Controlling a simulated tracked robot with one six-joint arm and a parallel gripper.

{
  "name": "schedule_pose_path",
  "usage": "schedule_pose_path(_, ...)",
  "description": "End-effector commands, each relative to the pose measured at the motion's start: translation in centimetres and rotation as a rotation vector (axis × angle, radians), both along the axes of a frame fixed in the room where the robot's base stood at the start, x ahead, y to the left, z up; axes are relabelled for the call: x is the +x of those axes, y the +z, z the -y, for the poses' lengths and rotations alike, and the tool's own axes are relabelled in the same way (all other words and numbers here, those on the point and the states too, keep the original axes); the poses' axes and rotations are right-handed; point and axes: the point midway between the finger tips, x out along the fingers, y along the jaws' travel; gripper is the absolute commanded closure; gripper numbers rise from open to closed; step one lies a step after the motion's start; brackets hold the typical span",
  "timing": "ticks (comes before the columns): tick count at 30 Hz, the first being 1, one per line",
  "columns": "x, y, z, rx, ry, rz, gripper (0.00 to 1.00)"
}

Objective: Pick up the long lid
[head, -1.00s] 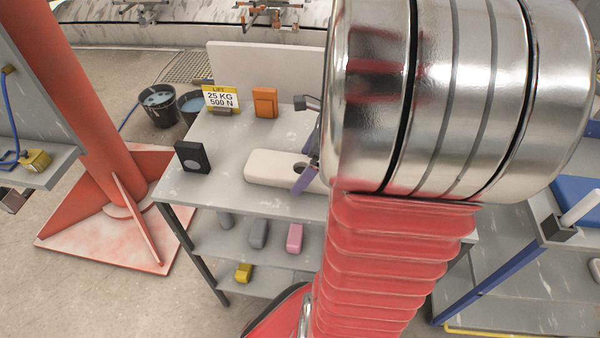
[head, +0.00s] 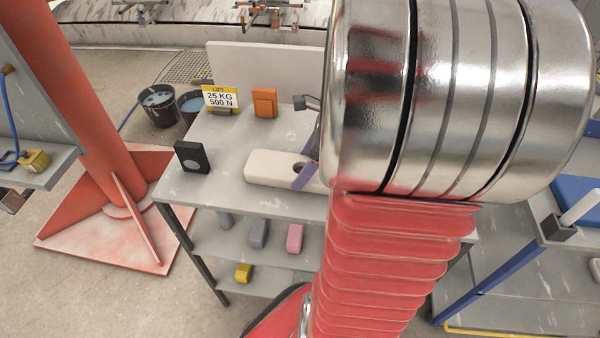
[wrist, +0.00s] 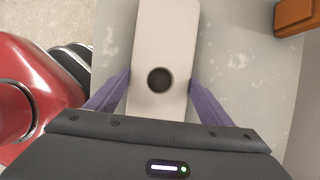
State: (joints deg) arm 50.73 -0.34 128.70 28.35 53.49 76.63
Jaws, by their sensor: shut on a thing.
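The long lid is a cream, elongated block with rounded ends and a dark round hole. In the head view the lid (head: 268,167) lies on the grey table top, its right part hidden by my arm. In the wrist view the lid (wrist: 165,40) runs up the picture between the two purple fingers. My gripper (wrist: 160,88) is shut on the lid, one finger against each long side near the hole. In the head view only part of my gripper (head: 305,176) shows beside my arm. I cannot tell any gap between the lid and the table.
On the table top stand a black box (head: 191,157), an orange block (head: 264,102) and a yellow weight sign (head: 220,98). Lower shelves hold a grey block (head: 259,234), a pink block (head: 295,238) and a yellow block (head: 243,272). A red post (head: 90,110) stands at left.

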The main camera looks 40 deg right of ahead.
Motion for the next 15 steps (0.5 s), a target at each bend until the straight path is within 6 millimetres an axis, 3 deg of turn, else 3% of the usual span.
schedule_pose_path(8, 0.1, 0.2, 0.0, 0.0, 0.001, 0.002, 0.74)
schedule_pose_path(15, 0.1, 2.1, 0.0, -0.003, 0.0, 0.003, 0.74)
